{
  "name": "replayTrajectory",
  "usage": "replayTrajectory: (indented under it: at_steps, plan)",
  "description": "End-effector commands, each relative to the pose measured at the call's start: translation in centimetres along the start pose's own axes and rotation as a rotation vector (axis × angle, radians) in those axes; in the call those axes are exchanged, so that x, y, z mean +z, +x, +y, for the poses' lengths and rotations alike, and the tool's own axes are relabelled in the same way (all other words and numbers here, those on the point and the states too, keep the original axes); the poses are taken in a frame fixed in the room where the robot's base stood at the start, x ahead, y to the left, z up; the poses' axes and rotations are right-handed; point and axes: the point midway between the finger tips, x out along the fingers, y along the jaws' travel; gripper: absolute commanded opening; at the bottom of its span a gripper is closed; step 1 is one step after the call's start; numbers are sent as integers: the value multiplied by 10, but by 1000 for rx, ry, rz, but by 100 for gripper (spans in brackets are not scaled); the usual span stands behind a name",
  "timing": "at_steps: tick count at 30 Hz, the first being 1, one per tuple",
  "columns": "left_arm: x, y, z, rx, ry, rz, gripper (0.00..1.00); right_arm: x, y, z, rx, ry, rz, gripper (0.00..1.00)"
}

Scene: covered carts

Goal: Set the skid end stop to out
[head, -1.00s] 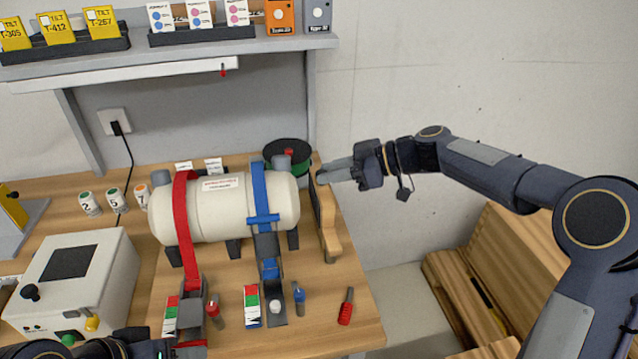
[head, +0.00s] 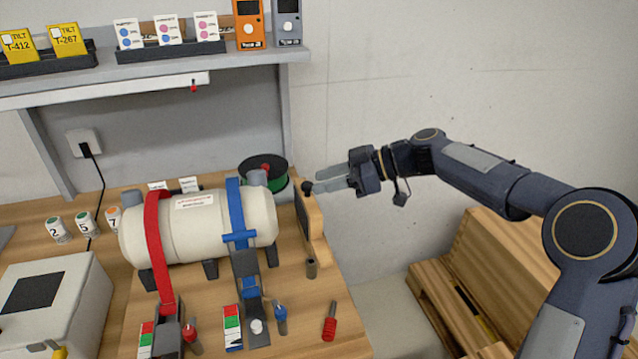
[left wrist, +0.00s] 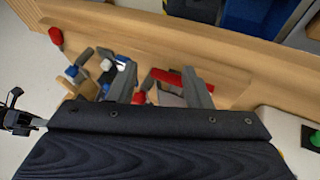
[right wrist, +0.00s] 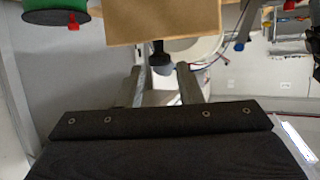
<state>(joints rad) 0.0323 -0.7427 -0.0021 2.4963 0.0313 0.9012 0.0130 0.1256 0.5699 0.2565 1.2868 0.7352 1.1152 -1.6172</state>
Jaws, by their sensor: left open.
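The skid end stop looks like the upright wooden board (head: 316,228) at the right end of the cream tank (head: 200,222). A black knob (head: 307,187) sticks out near its top. My right gripper (head: 320,181) is open, with its fingertips just right of the knob. In the right wrist view the knob (right wrist: 160,62) lies ahead between the open fingers, below the wooden board (right wrist: 160,22); I see no grip on it. My left gripper (left wrist: 160,85) is open, above the red strap's buckle area at the bench front, and is outside the head view.
A green spool (head: 265,172) stands behind the tank. A grey pin (head: 311,268) and a red-handled tool (head: 329,322) are on the bench to the front right. Blue and red straps cross the tank. Wooden pallets (head: 465,280) stand right of the bench.

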Motion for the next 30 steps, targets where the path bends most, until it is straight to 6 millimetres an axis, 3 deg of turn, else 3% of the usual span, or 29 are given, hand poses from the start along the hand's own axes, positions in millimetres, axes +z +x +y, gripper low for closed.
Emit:
replayTrajectory:
  at_steps: [3, 9, 23, 26, 30]
  plan:
    - [2, 4, -2, 0, 0, 0, 45, 2, -23, 1, 6, 0, -1, 32]
    - [4, 7, -3, 0, 0, 0, 45, 1, -50, 0, 3, 0, 0, 32]
    - [4, 7, -3, 0, 0, 0, 45, 0, -58, -2, 2, 6, -6, 32]
    - [3, 6, -3, 0, 0, 0, 45, -1, -63, -14, 13, 48, -44, 32]
    - [1, 2, -1, 0, 0, 0, 45, 3, -79, -54, 70, 195, -160, 32]
